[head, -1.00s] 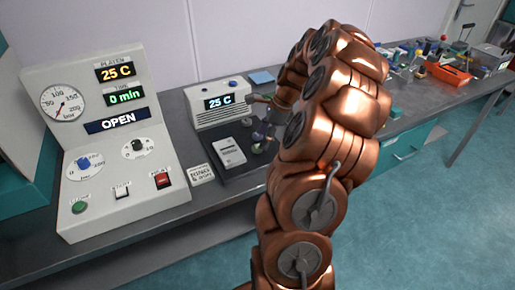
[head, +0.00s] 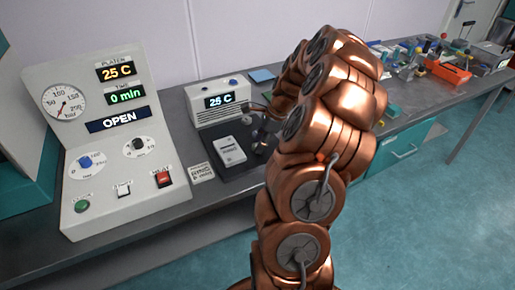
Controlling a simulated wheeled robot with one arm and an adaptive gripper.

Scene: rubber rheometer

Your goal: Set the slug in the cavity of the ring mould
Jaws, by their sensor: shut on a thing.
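My gripper (head: 260,136) is small and dark in the head view, over the right part of a dark mat (head: 213,157), beside my copper-coloured arm. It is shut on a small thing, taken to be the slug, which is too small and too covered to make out. The ring mould cannot be told apart from the dark shapes around the gripper; my arm covers the space just to the right. Whether the held thing touches the mould cannot be seen.
A white block (head: 229,151) lies on the mat, left of my gripper. A display box reading 25 C (head: 220,101) stands behind it. The large control panel (head: 111,130) reading OPEN stands left. A small label card (head: 201,172) lies at front. An orange tray (head: 449,73) sits far right.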

